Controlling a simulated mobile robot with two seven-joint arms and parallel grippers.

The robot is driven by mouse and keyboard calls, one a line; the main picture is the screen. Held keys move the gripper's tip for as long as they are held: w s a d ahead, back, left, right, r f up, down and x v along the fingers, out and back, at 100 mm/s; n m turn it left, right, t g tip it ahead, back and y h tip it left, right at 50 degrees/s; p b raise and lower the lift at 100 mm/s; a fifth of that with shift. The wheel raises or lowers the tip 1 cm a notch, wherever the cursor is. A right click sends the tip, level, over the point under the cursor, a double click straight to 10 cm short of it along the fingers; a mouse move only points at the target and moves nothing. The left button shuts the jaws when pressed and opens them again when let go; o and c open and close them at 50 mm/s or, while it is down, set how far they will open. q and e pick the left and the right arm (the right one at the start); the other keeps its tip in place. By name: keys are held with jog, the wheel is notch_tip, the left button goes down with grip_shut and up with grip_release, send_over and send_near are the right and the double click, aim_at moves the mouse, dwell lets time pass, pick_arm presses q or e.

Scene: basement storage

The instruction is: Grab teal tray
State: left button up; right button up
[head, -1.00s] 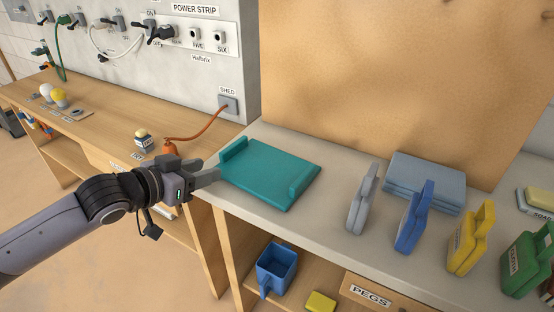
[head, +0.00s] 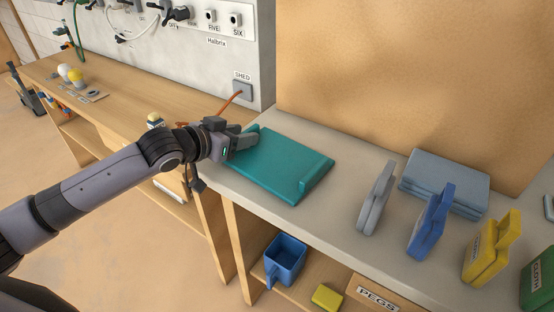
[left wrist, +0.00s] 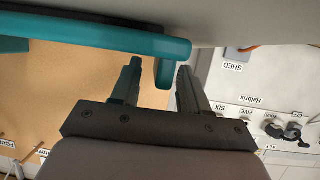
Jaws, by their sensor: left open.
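The teal tray (head: 280,165) lies flat on the grey counter, with a raised lip at its left and right ends. My left gripper (head: 246,141) is at the tray's left end, by the raised lip there. In the left wrist view the teal tray (left wrist: 110,38) spans the top left, and its lip hangs between the two open fingers of the left gripper (left wrist: 159,67). I cannot tell whether either finger touches the lip. My right gripper is in neither view.
A blue bin (head: 285,259) sits on the shelf below. The tan wall panel (head: 400,80) rises behind.

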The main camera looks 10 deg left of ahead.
pick_arm(q)
jog(key=shift+c, duration=0.3)
grip_shut()
jog(key=shift+r, duration=0.1)
